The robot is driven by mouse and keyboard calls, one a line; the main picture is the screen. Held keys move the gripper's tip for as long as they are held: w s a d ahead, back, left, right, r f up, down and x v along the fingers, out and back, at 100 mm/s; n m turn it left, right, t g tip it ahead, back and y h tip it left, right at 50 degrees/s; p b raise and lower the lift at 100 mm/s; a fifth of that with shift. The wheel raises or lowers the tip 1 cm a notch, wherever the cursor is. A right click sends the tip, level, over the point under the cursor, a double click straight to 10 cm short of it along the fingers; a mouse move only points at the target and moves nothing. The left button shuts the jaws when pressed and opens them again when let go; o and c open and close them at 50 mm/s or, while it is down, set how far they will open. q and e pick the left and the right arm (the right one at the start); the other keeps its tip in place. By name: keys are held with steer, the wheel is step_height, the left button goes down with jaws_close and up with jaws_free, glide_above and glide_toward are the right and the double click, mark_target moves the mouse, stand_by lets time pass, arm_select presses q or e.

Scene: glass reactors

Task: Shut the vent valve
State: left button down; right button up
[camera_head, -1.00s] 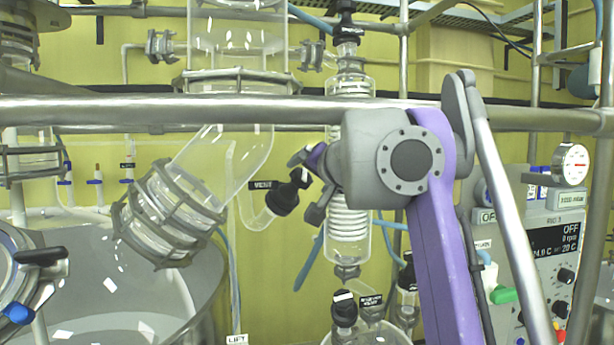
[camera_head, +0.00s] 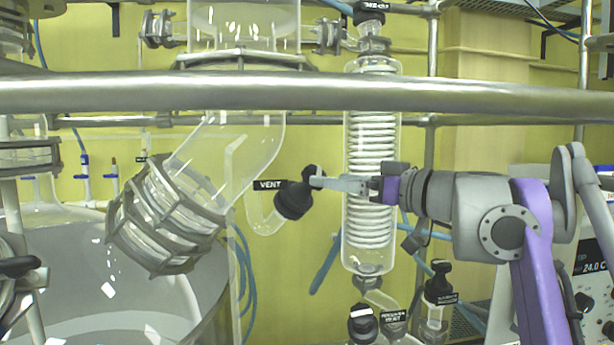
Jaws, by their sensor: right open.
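The vent valve (camera_head: 293,200) is a black knob on a short curved glass side tube, with a black label (camera_head: 269,184) reading VENT at its left. My right gripper (camera_head: 318,182) comes in from the right, with its pale fingers pointing left at the knob's upper right side. The fingertips overlap the knob's edge in the picture; I cannot tell whether they touch it. The right gripper is open. My left gripper is not in view.
A horizontal metal rail (camera_head: 300,93) crosses in front, above my right gripper. A glass coil condenser (camera_head: 371,150) stands by the gripper's fingers. A clamped glass elbow (camera_head: 165,215) hangs at the left above a large vessel (camera_head: 215,290). Another black-capped valve (camera_head: 439,285) is at the lower right.

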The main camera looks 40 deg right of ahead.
mark_target(302, 181)
steer(key=w, duration=0.3)
steer(key=w+a, duration=0.1)
steer(key=w, duration=0.2)
steer(key=w+a, duration=0.1)
steer(key=w, duration=0.1)
steer(key=shift+w, duration=0.4)
steer(key=shift+d, duration=0.1)
steer(key=c, duration=1.4)
